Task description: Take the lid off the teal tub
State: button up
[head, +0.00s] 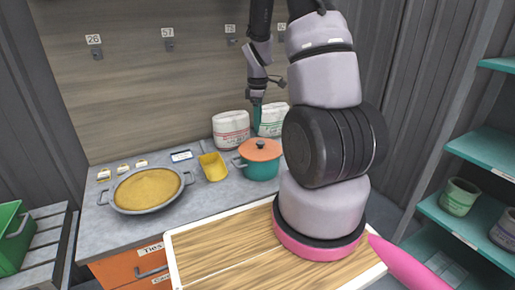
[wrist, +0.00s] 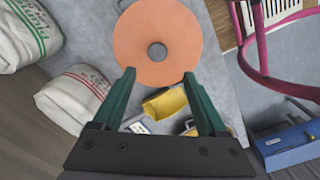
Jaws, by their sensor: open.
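The teal tub (head: 262,171) stands on the grey counter with its orange lid (head: 256,152) on top. The lid has a small dark knob (head: 261,145) at its middle. In the wrist view the round lid (wrist: 145,29) fills the upper middle, with its grey knob (wrist: 157,51) between and just beyond my fingertips. The lid hides most of the tub there. My gripper (head: 257,117) is above and behind the tub in the head view, pointing down. In the wrist view my gripper (wrist: 159,76) is open, with nothing between its teal fingers.
White sacks (head: 231,131) stand behind the tub. A wooden board (head: 220,248) is in front. Shelves (head: 480,150) stand at the right.

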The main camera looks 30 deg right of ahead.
aim_at(261, 142)
notch_tip(261, 142, down, 2)
jog(key=shift+f, duration=0.1)
jog(key=f, duration=0.2)
jog(key=d+f, duration=0.1)
jog(key=f, duration=0.2)
jog(key=shift+f, duration=0.2)
grip_shut()
